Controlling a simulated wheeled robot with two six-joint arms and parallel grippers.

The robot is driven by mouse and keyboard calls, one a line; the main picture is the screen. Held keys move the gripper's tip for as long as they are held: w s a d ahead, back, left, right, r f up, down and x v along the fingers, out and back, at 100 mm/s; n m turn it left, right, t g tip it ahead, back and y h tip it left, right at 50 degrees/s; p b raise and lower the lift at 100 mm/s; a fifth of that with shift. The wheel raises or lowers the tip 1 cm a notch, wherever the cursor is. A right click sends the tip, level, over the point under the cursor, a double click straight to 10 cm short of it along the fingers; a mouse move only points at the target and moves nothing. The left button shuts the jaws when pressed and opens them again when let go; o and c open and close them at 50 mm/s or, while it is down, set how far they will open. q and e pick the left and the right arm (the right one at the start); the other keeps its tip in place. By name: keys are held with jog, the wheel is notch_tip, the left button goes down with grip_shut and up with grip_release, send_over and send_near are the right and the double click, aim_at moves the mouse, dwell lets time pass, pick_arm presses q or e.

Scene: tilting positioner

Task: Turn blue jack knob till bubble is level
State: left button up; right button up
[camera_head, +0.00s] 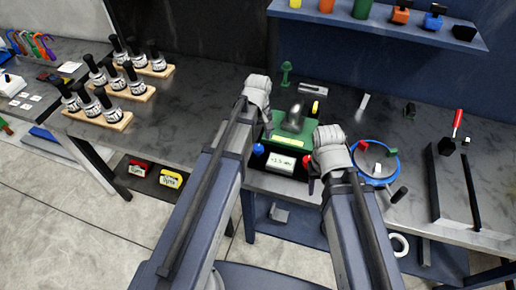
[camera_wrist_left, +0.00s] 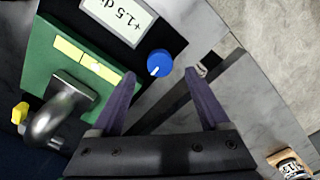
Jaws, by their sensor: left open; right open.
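The blue jack knob (camera_head: 258,149) is at the front left of the green tilting plate (camera_head: 294,128). It also shows in the left wrist view (camera_wrist_left: 159,64), with a white mark on its face. A yellow level vial (camera_head: 289,141) lies on the plate; in the left wrist view the vial (camera_wrist_left: 90,62) has a pale spot near its middle. The display (camera_head: 281,162) reads about +1.5 deg. My left gripper (camera_wrist_left: 163,80) is open, its fingertips either side of the knob and just short of it. My right gripper (camera_head: 312,185) is mostly hidden behind its wrist, near a red knob (camera_head: 308,160).
A bent grey metal piece (camera_head: 295,112) sits on the plate. A blue ring (camera_head: 374,178) with small parts lies to the right, and a red-handled clamp (camera_head: 456,122) beyond it. Wooden racks with tool holders (camera_head: 108,115) stand at the left.

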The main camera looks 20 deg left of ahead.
aim_at(258, 147)
pick_arm(q)
notch_tip(258, 147, down, 4)
jog(key=b, duration=0.3)
jog(key=shift+f, duration=0.25)
jog(key=shift+r, duration=0.1)
grip_shut()
